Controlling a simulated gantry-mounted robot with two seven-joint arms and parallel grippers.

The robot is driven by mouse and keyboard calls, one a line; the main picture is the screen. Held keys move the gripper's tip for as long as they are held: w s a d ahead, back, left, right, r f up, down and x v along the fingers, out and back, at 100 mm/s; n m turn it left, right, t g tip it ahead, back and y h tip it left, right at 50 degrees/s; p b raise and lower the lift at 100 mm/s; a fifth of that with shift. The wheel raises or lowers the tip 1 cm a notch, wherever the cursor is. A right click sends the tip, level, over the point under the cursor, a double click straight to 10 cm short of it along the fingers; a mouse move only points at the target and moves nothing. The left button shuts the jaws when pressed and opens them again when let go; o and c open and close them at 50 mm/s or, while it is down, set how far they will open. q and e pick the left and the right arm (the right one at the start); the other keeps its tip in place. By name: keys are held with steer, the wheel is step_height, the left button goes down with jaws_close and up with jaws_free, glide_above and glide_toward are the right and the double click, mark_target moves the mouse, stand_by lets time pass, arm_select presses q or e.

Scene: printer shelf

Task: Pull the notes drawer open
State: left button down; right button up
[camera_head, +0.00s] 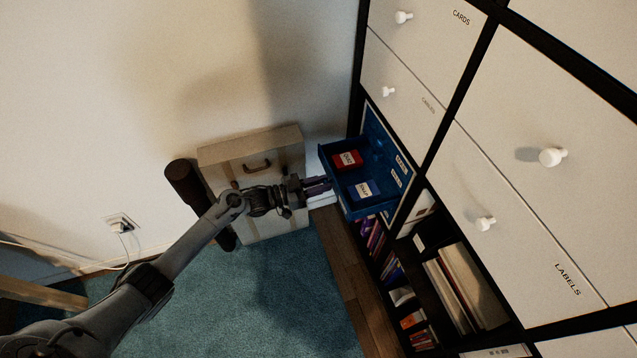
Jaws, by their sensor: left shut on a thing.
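A small blue drawer (336,174) stands pulled out of a blue drawer unit (378,150) set into the shelf. Its small labels are too small to read, so I cannot tell by text that it is the notes drawer. Inside it lie a red box (347,160) and a blue box with a white label (364,190). My left gripper (325,186) is at the drawer's front face, shut on its handle, which the fingers hide. My right gripper is out of view.
White drawers with white knobs (552,157) surround the unit, some marked CARDS or LABELS. Books and folders (462,285) fill the compartments below. A beige suitcase (285,150) and a dark cylinder (186,180) stand behind my arm. The blue carpet (270,300) is clear.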

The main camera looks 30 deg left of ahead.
arm_select(q)
steer(key=c, duration=1)
jaws_free()
steer(key=shift+s, duration=0.1)
steer(key=shift+p+v, duration=2.15)
steer(key=shift+v, duration=3.2)
